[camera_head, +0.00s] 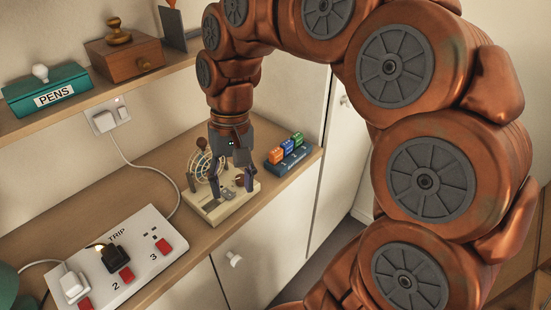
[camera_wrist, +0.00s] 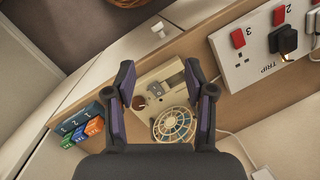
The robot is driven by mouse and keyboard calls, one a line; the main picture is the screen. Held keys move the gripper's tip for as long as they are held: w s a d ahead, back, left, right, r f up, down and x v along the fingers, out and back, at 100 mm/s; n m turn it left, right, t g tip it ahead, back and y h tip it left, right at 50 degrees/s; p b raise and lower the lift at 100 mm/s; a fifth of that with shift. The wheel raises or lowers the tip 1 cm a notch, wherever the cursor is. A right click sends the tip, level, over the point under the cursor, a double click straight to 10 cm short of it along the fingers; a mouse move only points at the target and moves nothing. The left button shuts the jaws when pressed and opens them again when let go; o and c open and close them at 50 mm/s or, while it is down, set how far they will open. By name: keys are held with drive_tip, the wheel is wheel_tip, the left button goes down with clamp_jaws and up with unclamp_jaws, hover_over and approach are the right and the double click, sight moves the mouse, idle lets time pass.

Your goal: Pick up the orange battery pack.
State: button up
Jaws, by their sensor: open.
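The orange battery pack (camera_head: 275,155) stands at the left end of a dark charging dock (camera_head: 289,161), beside a blue pack (camera_head: 286,146) and a green pack (camera_head: 297,139). In the wrist view the orange pack (camera_wrist: 67,143) is at lower left, outside the fingers. My gripper (camera_head: 219,182) is open and points down over a cream device with a round wire-caged fan, left of the dock. In the wrist view its fingers (camera_wrist: 159,72) spread on either side of this device, with nothing held between them. Whether they touch it is unclear.
The cream fan device (camera_head: 217,209) stands on the wooden counter. A white power strip (camera_head: 120,260) with red switches and a black plug lies to the left. A shelf above holds a teal PENS box (camera_head: 47,92) and a wooden box (camera_head: 125,57). The counter's front edge is close to the dock.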

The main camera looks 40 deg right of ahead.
drive_tip(key=w+d+m, duration=0.2)
drive_tip(key=w+d, duration=0.1)
drive_tip(key=w, duration=0.2)
drive_tip(key=m+y+b, duration=0.1)
drive_tip(key=m+y, duration=0.2)
drive_tip(key=m, duration=0.7)
approach(276, 150)
drive_tip(key=shift+s+a+f+t, duration=0.15)
drive_tip(key=shift+s+a+f, duration=0.1)
drive_tip(key=shift+f, duration=0.35)
drive_tip(key=shift+s+a+f+t, duration=0.15)
drive_tip(key=shift+s+a+f, duration=0.15)
drive_tip(key=shift+f, duration=0.25)
drive_tip(key=shift+x, duration=1.3)
drive_tip(key=shift+p+x, duration=0.85)
drive_tip(key=shift+x, duration=0.3)
drive_tip(key=shift+a+f+h+p, duration=0.15)
drive_tip(key=shift+a+f, duration=0.1)
drive_tip(key=shift+f, duration=0.4)
drive_tip(key=shift+a+f+h+p, duration=0.15)
drive_tip(key=shift+a+f, duration=0.15)
drive_tip(key=shift+f, duration=0.35)
clamp_jaws()
